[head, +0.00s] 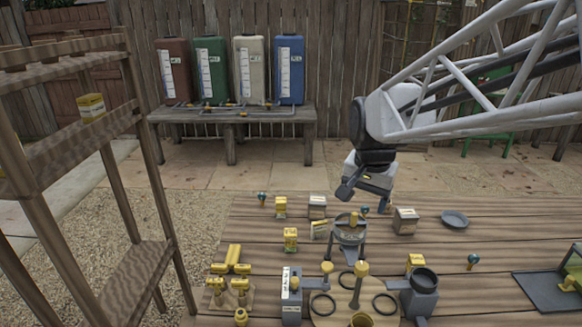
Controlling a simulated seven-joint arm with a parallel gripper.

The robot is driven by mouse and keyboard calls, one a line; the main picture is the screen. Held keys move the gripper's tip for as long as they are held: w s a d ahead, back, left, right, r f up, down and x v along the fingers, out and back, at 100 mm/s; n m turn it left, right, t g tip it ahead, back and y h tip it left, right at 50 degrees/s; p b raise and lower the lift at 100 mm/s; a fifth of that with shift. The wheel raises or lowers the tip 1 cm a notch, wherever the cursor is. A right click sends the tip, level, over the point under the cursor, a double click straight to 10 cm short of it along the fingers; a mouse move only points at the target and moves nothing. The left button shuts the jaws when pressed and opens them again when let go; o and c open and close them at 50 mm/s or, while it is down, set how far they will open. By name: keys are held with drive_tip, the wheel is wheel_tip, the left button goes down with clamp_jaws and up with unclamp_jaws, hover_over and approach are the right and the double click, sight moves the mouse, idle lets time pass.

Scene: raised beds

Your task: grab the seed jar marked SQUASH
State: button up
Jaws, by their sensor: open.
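Several small box-shaped containers that may be the seed jars stand on the wooden table, but their labels are too small to read, so I cannot tell which is marked SQUASH. Two yellow ones (280,207) (290,239) stand left of centre. Two grey ones with pale fronts stand at the back left (317,206) and at the right (405,220). A small pale-yellow packet (320,229) leans between them. My gripper (364,197) is open above the table's back part, right of the back grey container and left of the right one. It appears empty.
A grey bowl-topped stand (349,232) is in front of my gripper. A round board with rings (337,309), a grey grinder-like device (420,293) and yellow fittings (228,284) fill the front. A grey dish (454,219) lies right; bare planks surround it. A wooden shelf (90,150) stands left.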

drive_tip(key=w+a+f+m, duration=0.1)
drive_tip(key=w+a+m, duration=0.1)
drive_tip(key=w, duration=0.5)
drive_tip(key=w+a+f+m, duration=0.1)
drive_tip(key=w+a+f, duration=0.15)
drive_tip(key=w, duration=0.35)
drive_tip(key=m+g, duration=0.2)
drive_tip(key=m, duration=0.6)
hover_over(280, 200)
wheel_tip(280, 200, down, 20)
drive_tip(key=shift+d+f, duration=0.15)
drive_tip(key=shift+f, duration=0.05)
drive_tip(key=shift+w+f, duration=0.1)
drive_tip(key=shift+f, duration=0.05)
drive_tip(key=shift+f, duration=0.1)
drive_tip(key=shift+f, duration=1.2)
drive_tip(key=shift+f, duration=0.15)
